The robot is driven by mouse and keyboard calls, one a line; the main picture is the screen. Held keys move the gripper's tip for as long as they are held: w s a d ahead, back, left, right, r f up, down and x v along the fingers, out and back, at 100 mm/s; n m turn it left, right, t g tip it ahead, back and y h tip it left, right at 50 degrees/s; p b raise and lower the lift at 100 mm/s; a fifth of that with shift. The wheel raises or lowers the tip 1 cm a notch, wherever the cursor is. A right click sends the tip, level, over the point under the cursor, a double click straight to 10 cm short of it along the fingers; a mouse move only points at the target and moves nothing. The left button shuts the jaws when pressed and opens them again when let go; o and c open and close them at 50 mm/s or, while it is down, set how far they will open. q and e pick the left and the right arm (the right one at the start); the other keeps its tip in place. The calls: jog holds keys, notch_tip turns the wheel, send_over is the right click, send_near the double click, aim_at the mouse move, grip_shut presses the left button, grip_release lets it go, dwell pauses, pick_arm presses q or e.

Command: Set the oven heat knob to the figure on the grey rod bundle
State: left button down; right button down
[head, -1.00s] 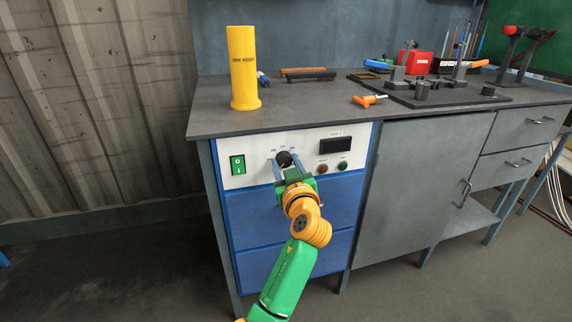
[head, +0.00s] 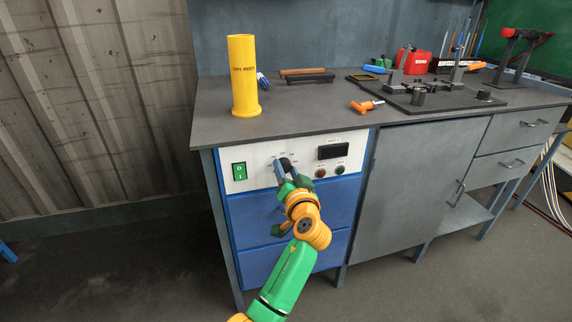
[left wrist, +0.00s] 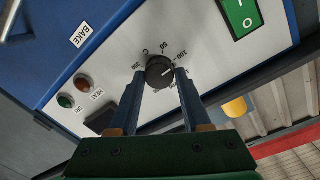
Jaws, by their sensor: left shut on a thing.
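The black heat knob (head: 285,163) sits on the white oven panel (head: 262,160) above blue fronts. In the left wrist view the knob (left wrist: 160,71) has figures around it, with 50 and 100 readable. A light mark shows on its face; I cannot tell which figure it meets. My left gripper (head: 287,167) is shut on the knob, one finger on each side, as the left wrist view also shows (left wrist: 161,76). The fingers hide part of the scale. I cannot single out the grey rod bundle or any figure on it. My right gripper is not in view.
A yellow canister (head: 243,75) marked for dry rods stands on the grey bench top (head: 300,115). A green switch (head: 239,171) and two small round lamps flank the knob. An orange-handled tool (head: 364,106), a dark fixture plate and a red box (head: 417,62) lie farther right.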

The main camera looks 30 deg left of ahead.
pick_arm(q)
jog(key=m, duration=0.1)
jog(key=m+p, duration=0.1)
jog(key=shift+r+m, duration=0.2)
jog(key=shift+m, duration=0.1)
jog(key=shift+m+p, duration=0.7)
jog(key=shift+m, duration=0.1)
jog(key=shift+w+f+m+p, duration=0.1)
jog(key=shift+m+p, duration=0.3)
jog(key=shift+m, duration=0.4)
jog(key=shift+d+m+g+p, duration=0.1)
jog(key=shift+m+g+p, duration=0.25)
jog(key=shift+m, duration=0.45)
jog(key=shift+f+m, duration=0.1)
jog(key=shift+m, duration=0.3)
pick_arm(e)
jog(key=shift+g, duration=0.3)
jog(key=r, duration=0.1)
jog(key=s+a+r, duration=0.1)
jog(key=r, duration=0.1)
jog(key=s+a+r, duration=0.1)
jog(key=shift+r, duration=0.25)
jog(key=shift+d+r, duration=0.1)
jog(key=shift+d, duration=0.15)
pick_arm(q)
jog(key=shift+c, duration=1.8)
grip_release()
jog(key=shift+d, duration=0.1)
